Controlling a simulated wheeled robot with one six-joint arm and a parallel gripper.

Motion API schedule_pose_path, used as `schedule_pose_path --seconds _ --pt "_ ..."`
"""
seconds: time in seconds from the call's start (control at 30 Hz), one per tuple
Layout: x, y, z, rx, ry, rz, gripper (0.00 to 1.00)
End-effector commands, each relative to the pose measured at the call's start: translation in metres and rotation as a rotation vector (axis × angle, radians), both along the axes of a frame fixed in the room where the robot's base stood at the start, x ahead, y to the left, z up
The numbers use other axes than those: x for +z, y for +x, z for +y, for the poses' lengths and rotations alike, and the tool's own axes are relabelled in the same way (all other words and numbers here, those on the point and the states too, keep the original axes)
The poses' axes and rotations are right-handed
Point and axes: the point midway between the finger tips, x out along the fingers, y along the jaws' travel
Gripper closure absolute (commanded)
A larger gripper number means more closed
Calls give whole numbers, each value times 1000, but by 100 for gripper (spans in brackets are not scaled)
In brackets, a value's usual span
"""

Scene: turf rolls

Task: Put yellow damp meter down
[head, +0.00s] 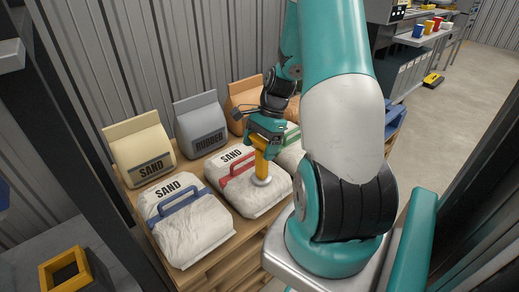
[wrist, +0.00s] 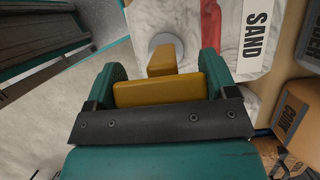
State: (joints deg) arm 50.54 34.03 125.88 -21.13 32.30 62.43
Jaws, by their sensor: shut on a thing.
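The yellow damp meter (head: 261,163) is upright in my gripper (head: 263,145). In the head view its round grey foot (head: 261,181) is at the top of the white sand bag with the red handle (head: 222,187); I cannot tell whether it presses on the bag. In the wrist view the yellow meter (wrist: 160,90) sits between the two teal fingers of my gripper (wrist: 160,88), with the grey foot beyond it over the white bag (wrist: 200,20). My gripper is shut on the meter.
A white sand bag with a blue handle (head: 187,225) lies at front left on the wooden pallet (head: 243,244). A tan sand bag (head: 139,150), a grey rubber bag (head: 201,125) and an orange bag (head: 243,98) stand behind. A shelf with coloured cups (head: 428,33) is at far right.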

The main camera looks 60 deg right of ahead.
Motion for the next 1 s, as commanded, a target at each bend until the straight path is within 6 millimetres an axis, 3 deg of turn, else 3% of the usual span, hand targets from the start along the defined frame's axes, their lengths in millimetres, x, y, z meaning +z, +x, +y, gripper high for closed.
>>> schedule_pose_path --seconds 0.37,0.4,0.5,0.77,1.0 --pt "-8 0 0 0 0 0 78" --pt "-9 0 0 0 0 0 19" --pt "-8 0 0 0 -1 0 0" --pt "-5 0 0 0 -1 -1 0" --pt "32 -3 -15 -2 -5 -4 0"
